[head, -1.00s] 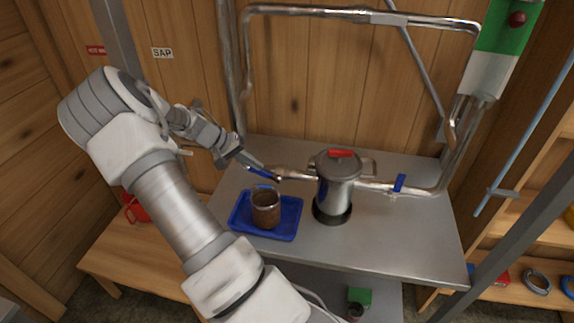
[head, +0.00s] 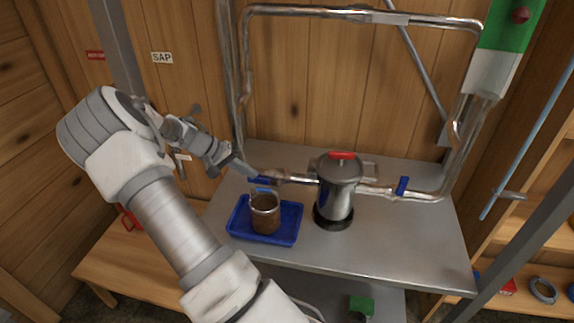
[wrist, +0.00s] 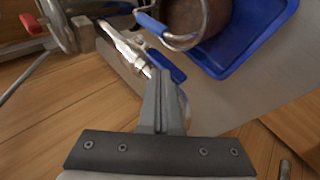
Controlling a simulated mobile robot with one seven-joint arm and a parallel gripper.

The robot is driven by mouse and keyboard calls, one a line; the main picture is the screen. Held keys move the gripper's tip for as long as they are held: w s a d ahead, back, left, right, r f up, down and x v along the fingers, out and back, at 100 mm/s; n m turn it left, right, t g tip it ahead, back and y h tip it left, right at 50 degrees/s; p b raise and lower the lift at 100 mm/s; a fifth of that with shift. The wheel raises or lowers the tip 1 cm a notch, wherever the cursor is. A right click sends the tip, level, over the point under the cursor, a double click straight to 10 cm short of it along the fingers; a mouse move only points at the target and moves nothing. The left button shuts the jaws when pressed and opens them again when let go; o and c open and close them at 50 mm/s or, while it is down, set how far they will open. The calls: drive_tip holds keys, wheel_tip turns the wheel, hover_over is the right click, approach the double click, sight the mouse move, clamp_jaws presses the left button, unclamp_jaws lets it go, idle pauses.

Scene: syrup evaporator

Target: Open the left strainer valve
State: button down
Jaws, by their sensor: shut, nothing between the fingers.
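The left strainer valve has a blue lever (head: 263,180) on the pipe (head: 295,179) left of the steel strainer (head: 340,185). The lever lies roughly along the pipe in the head view. In the wrist view the lever (wrist: 167,66) is just beyond the fingertips, angled to the silver pipe (wrist: 122,44). My gripper (head: 245,171) is shut and empty, with its tips at the lever's left end. The closed fingers also show in the wrist view (wrist: 161,85). I cannot tell whether they touch the lever. The tips partly hide the lever's end.
A blue tray (head: 236,224) with a brown cup (head: 265,219) sits in front of the left pipe. The right valve's blue lever (head: 402,186) stands across its pipe. The metal bench (head: 400,245) is clear at the front right. A wooden wall (head: 320,100) is behind.

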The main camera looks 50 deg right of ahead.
drive_tip(key=s+d+r+b, duration=0.2)
drive_tip(key=s+d+r, duration=0.2)
drive_tip(key=s+r, duration=0.6)
drive_tip(key=shift+s+d+r, duration=0.3)
drive_tip(key=shift+s+r, duration=0.1)
drive_tip(key=shift+r, duration=0.1)
drive_tip(key=shift+a, duration=0.1)
drive_tip(key=s+a+r+n+t+y, duration=0.2)
drive_tip(key=a+r+n+t+y, duration=0.15)
drive_tip(key=a, duration=1.05)
drive_tip(key=s+a+r+n+t+y, duration=0.1)
drive_tip(key=a+r+n+t+y, duration=0.2)
drive_tip(key=a, duration=1.1)
drive_tip(key=s+a+r+n+t, duration=0.1)
drive_tip(key=s+a+n+t, duration=0.1)
drive_tip(key=s+a, duration=0.5)
drive_tip(key=shift+a+r+t+y, duration=0.45)
drive_tip(key=shift+a+t, duration=0.2)
drive_tip(key=shift+a, duration=0.4)
drive_tip(key=shift+s+d, duration=0.1)
drive_tip(key=shift+d, duration=0.1)
